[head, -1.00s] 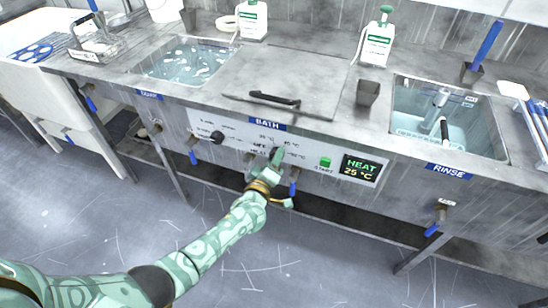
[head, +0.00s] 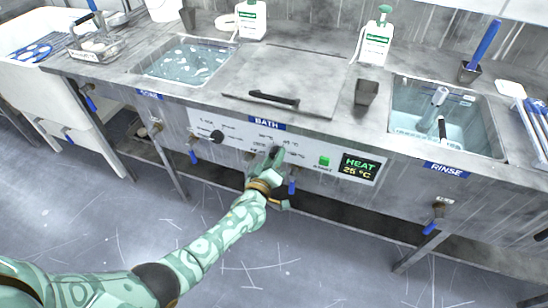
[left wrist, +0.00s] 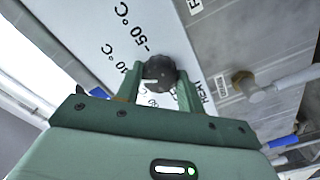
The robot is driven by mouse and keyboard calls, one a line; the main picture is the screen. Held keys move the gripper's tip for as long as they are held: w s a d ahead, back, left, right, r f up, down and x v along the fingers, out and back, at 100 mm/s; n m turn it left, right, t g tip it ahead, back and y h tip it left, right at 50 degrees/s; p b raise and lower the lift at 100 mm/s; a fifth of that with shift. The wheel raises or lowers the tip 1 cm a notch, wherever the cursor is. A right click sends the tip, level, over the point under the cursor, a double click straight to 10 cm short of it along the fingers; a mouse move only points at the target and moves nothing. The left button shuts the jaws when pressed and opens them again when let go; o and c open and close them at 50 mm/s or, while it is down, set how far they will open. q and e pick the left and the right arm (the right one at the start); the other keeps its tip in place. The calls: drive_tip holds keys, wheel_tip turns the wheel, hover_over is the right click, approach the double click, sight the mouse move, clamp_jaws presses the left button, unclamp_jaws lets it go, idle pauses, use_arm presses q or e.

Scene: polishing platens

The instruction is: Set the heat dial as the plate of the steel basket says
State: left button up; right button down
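The heat dial (left wrist: 158,74) is a round black knob with a white mark, on the white panel (head: 205,122) under the BATH label. It also shows in the head view (head: 276,150). My left gripper (left wrist: 160,82) has one finger on each side of the dial, with what look like narrow gaps. The dial's mark points to the lower left in the left wrist view, and the scale there is partly hidden. The steel basket (head: 97,42) stands at the back left; its plate is too small to read. My right gripper is not in view.
The display (head: 359,167) reads HEAT 25 °C, beside a green START button (head: 324,161). Another black knob (head: 217,137) is at the panel's left. Blue-handled taps, one (head: 292,186) close to my left gripper, stick out below. A lid (head: 285,80) covers the bath.

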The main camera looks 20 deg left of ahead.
use_arm(q)
drive_tip(key=o, duration=0.4)
drive_tip(key=shift+s+f, duration=0.1)
drive_tip(key=shift+f, duration=0.05)
drive_tip(key=shift+c, duration=0.2)
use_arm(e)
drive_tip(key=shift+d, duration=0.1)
use_arm(q)
drive_tip(key=s+p, duration=0.5)
drive_tip(key=s, duration=1.1)
drive_tip(key=shift+a, duration=0.25)
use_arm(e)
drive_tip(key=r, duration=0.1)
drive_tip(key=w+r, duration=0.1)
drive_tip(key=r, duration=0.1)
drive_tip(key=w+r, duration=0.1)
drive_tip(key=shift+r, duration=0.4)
use_arm(q)
drive_tip(key=shift+s, duration=0.1)
